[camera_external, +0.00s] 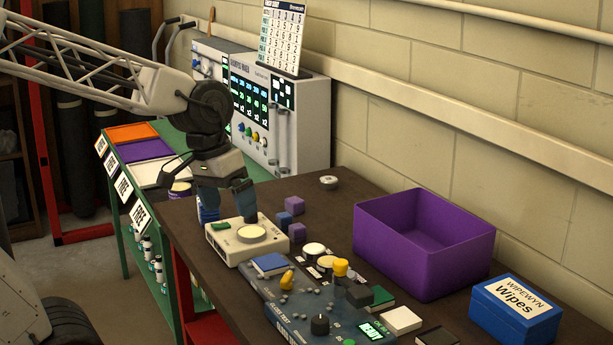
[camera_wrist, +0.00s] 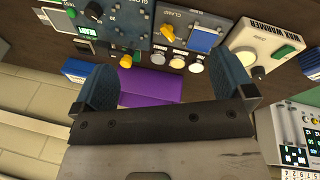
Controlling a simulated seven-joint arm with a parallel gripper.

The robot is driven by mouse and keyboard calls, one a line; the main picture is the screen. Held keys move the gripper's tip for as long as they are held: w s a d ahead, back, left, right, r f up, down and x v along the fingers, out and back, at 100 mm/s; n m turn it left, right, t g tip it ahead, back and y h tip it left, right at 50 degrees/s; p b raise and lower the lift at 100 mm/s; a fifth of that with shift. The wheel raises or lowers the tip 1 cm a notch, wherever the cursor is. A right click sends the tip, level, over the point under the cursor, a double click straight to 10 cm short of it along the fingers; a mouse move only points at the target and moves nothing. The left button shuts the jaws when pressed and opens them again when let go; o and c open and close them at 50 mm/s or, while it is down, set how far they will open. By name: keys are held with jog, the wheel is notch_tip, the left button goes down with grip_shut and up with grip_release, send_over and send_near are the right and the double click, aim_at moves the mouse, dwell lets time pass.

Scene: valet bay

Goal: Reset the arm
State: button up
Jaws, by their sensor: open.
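My gripper (camera_external: 228,212) hangs at the end of my raised arm in the external view, fingers pointing down near the cream wax warmer (camera_external: 268,244). The jaws are open, with two blue fingers and nothing between them. In the wrist view my gripper (camera_wrist: 166,75) shows its fingers spread wide, with the purple bin (camera_wrist: 150,88) and dark table visible between and beyond them. One finger overlaps the warmer in the external view; I cannot tell whether they touch. The warmer also shows at the upper right of the wrist view (camera_wrist: 245,38).
A blue-grey control panel (camera_external: 290,312) with knobs and pots lies at the table's front. Several purple and blue cubes (camera_external: 295,205) sit behind the warmer. A purple bin (camera_external: 470,250) and a blue wipes box (camera_external: 483,310) stand right. A large machine (camera_external: 308,120) stands behind.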

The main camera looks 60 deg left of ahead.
jog(key=s+d+m+y, duration=0.1)
jog(key=s+d+m, duration=0.1)
jog(key=s+m, duration=0.2)
jog(key=shift+s+d+y, duration=0.25)
jog(key=shift+s+y, duration=0.15)
jog(key=shift+s, duration=0.75)
